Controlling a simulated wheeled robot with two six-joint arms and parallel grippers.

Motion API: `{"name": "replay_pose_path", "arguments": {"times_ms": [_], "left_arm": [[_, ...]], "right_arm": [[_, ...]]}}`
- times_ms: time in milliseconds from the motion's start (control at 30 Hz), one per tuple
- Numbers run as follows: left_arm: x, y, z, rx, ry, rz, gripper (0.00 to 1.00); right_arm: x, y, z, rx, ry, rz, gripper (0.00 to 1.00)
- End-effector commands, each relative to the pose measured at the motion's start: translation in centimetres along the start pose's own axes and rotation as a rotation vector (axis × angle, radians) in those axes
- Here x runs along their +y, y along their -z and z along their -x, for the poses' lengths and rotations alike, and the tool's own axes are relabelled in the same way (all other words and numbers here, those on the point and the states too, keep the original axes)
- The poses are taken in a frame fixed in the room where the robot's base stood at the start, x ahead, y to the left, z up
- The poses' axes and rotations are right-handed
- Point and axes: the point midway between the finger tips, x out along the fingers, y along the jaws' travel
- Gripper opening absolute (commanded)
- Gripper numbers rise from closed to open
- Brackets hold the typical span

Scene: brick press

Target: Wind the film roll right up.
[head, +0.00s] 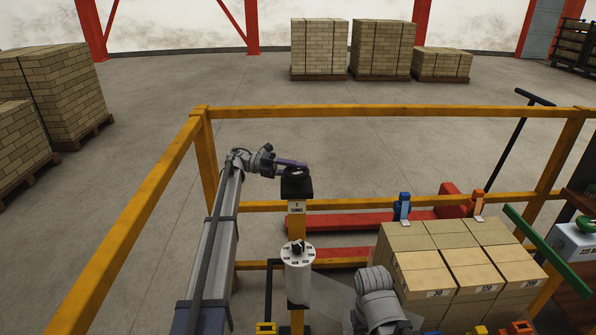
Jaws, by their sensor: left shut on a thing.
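My left gripper (292,164) reaches in from the left at the top of the yellow post. It is shut on a dark part at the black winder head (296,186), probably its crank; the fingers hide most of the grip. A small plate below the head (297,206) reads "1 TURNS". Lower on the post is a pale upright cylinder (299,278) with a black knob on its marked top; it may be the film roll, but I cannot tell for sure. A translucent sheet (332,300) shows beside it. My right arm shows low in the middle, its gripper out of sight.
A yellow rail (400,112) fences the area. Stacked bricks (440,262) stand at the right, with a blue clamp (403,206) and an orange one (477,203) behind. A green bar (545,250) slants at the right. Brick pallets stand farther off on open floor.

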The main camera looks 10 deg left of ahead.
Motion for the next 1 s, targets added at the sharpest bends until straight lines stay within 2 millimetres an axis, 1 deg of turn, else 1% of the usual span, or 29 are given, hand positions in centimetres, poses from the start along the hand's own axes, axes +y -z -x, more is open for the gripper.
{"name": "replay_pose_path", "arguments": {"times_ms": [233, 567, 600, 700, 1000], "left_arm": [[0.08, 0.11, -0.12, 0.031, 0.002, 0.000, 0.00], [0.08, 0.16, -0.15, 0.032, 0.003, 0.000, 0.00], [0.08, 0.16, -0.15, 0.032, 0.003, 0.000, 0.42], [0.06, 0.14, -0.15, 0.031, 0.003, 0.000, 0.52], [-0.09, 0.04, -0.10, 0.029, 0.004, 0.000, 0.52]], "right_arm": [[0.00, 0.00, -0.04, 0.000, 0.000, 0.000, 0.53], [0.00, 0.00, -0.04, 0.000, 0.000, 0.000, 0.53], [0.00, 0.00, -0.04, 0.000, 0.000, 0.000, 0.53], [0.00, 0.00, -0.04, 0.000, 0.000, 0.000, 0.53], [0.01, -0.01, 0.09, 0.000, 0.000, 0.000, 0.53]]}}
